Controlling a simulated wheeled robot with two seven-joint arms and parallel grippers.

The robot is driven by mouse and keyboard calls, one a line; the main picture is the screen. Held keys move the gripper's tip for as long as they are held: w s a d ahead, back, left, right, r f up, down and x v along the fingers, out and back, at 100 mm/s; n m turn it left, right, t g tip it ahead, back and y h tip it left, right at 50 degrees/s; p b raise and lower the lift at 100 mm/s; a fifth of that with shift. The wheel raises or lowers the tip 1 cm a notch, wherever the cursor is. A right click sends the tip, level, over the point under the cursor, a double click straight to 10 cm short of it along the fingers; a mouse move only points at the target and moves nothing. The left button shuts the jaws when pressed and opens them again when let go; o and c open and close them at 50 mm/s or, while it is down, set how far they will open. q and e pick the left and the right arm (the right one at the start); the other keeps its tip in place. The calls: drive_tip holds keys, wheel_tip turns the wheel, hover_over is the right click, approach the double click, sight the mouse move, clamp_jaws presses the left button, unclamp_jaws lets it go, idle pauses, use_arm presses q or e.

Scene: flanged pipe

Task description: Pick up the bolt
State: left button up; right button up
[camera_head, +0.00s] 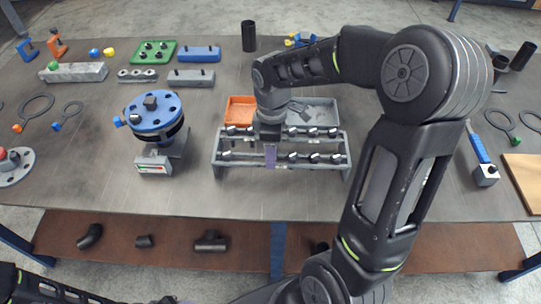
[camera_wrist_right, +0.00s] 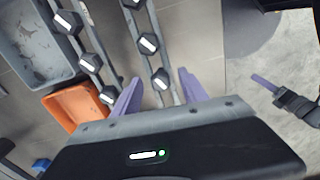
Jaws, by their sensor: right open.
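Several dark hex-head bolts sit in two rows on a grey metal rack (camera_head: 216,160) in the middle of the table. My right gripper (camera_head: 270,155) is over the front rail in the head view. In the right wrist view my right gripper (camera_wrist_right: 160,88) is open, with its purple fingers apart. One bolt (camera_wrist_right: 160,78) shows between its fingertips, its head uncovered; whether the fingers touch it cannot be told. Other bolts (camera_wrist_right: 66,22) stand along both rails. My left gripper (camera_wrist_right: 266,83) shows a purple finger at the right of the wrist view, well away from the rack.
An orange bin (camera_head: 238,108) and a grey bin (camera_head: 322,106) stand behind the rack. A blue flanged pipe (camera_head: 150,118) on a stand is to its left. The front table strip is clear. A lower shelf (camera_head: 180,262) holds pipe fittings.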

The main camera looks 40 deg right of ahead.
drive_tip(key=shift+f, duration=0.1)
drive_tip(key=shift+c, duration=0.4)
clamp_jaws()
idle(0.5)
